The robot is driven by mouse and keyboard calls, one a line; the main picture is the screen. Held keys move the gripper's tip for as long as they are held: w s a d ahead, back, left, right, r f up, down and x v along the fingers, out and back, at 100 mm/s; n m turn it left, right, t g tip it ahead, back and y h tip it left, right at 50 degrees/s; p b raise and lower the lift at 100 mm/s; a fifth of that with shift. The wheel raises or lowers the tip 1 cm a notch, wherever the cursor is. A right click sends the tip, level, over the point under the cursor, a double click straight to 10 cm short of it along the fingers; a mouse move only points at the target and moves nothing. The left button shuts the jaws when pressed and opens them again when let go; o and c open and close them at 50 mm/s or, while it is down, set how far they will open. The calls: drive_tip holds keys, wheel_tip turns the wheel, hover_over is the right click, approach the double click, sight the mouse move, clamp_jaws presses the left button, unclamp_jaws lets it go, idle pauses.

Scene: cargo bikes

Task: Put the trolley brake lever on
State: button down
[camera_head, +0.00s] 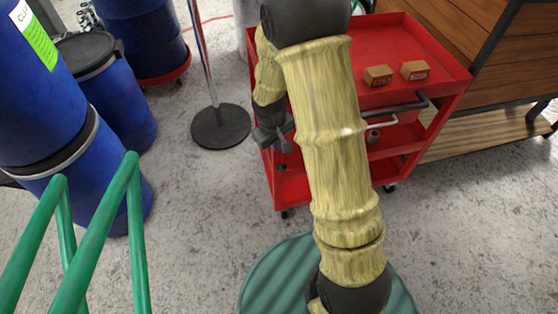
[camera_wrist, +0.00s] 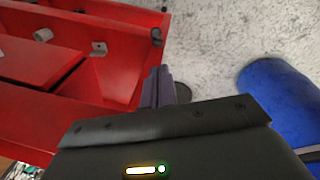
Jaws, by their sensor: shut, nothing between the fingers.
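The red trolley (camera_head: 420,40) stands at the upper right in the head view, and its red shelves (camera_wrist: 110,65) fill the left of the wrist view. My gripper (camera_head: 274,138) is at the trolley's left side, partly behind my arm. In the wrist view its fingers (camera_wrist: 158,88) are shut and empty, close to the trolley's edge. A small dark part (camera_wrist: 157,37) sits at the trolley's corner, apart from the fingertips. A small dark part (camera_head: 281,167) also shows below my gripper in the head view. I cannot tell whether either is the brake lever.
Two small brown boxes (camera_head: 378,75) (camera_head: 415,70) lie on the trolley top. A dark handle (camera_head: 400,105) juts from its front. A post on a round black base (camera_head: 221,126) stands left of it. Blue barrels (camera_head: 115,95) and green rails (camera_head: 100,235) are at the left.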

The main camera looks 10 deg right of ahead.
sight(282, 167)
drive_tip(key=shift+d, duration=0.1)
drive_tip(key=f, duration=0.3)
drive_tip(key=w+f+b, duration=0.1)
drive_tip(key=f, duration=0.2)
drive_tip(key=d+f+b, duration=0.1)
drive_tip(key=f, duration=0.2)
drive_tip(key=shift+w+f, duration=0.25)
drive_tip(key=shift+f, duration=0.15)
drive_tip(key=shift+s+d+f+b, duration=0.1)
drive_tip(key=shift+d+f+b, duration=0.1)
drive_tip(key=shift+b, duration=0.4)
